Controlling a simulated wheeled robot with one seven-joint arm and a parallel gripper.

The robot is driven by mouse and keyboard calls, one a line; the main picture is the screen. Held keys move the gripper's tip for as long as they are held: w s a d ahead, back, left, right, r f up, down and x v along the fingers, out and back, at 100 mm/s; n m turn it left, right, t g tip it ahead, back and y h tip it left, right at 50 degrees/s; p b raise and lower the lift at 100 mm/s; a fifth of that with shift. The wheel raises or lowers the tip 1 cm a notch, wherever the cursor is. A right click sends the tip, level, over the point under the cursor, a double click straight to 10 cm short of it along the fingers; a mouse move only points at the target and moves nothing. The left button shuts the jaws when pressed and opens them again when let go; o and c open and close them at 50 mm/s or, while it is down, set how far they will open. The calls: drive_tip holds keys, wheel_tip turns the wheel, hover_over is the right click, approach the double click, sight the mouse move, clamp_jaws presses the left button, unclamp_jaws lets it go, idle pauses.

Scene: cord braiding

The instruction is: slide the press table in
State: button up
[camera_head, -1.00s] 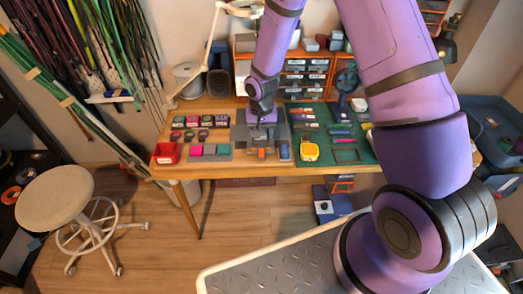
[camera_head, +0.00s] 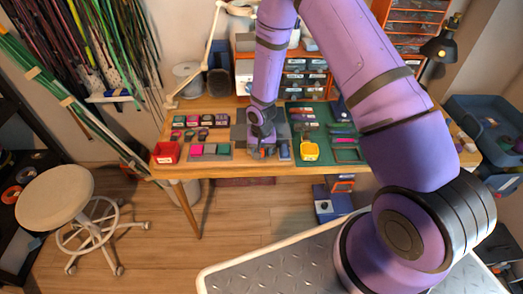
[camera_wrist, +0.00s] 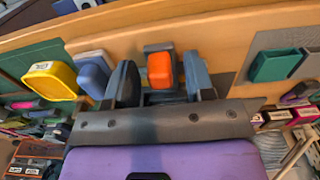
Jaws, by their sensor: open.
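An orange block (camera_wrist: 160,70) with a grey surround stands near the table's front edge; I take it as part of the press, but its table cannot be made out clearly. My gripper (camera_wrist: 160,64) is open in the wrist view, with one dark finger on each side of the orange block. A gap seems to show on both sides, and I cannot tell whether either finger touches it. In the head view my gripper (camera_head: 262,150) is low over the front middle of the workbench (camera_head: 225,172) and hides most of the press area.
A blue piece (camera_head: 284,150) and a yellow tray (camera_head: 310,151) stand close by on the right. Pink and green blocks (camera_head: 210,149) and a red bin (camera_head: 166,152) lie to the left. Drawer units (camera_head: 304,75) stand behind.

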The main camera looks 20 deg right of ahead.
drive_tip(key=shift+c, duration=0.5)
clamp_jaws()
drive_tip(key=w+d, duration=0.1)
drive_tip(key=w, duration=0.4)
drive_tip(key=w+d, duration=0.1)
drive_tip(key=w, duration=0.2)
drive_tip(key=shift+w+d, duration=0.2)
drive_tip(key=shift+d, duration=0.1)
drive_tip(key=shift+o, duration=0.5)
unclamp_jaws()
drive_tip(key=shift+r, duration=0.1)
wheel_tip(320, 180, up, 11)
drive_tip(key=shift+f, duration=0.2)
